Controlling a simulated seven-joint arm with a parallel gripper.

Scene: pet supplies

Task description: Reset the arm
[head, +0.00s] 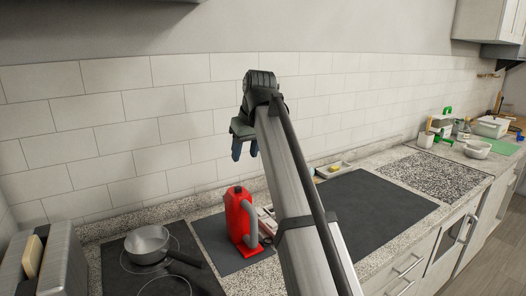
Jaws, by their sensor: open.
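My arm reaches up and away from the lower right of the head view. My gripper (241,149) hangs at its end, pointing down, with blue-grey fingertips. It is open, and I see nothing between the fingers. It is above the counter, in front of the white tiled wall. A red container (238,217) with a grey curved tube stands upright below the gripper, apart from it. My arm hides part of the counter behind it.
A metal pot (147,243) sits on the black cooktop (120,275) at left, beside a grey toaster-like box (57,262). A dark mat (375,205) is bare right of my arm. A small tray (333,175) lies behind it. A white bowl (476,149) and other items stand far right.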

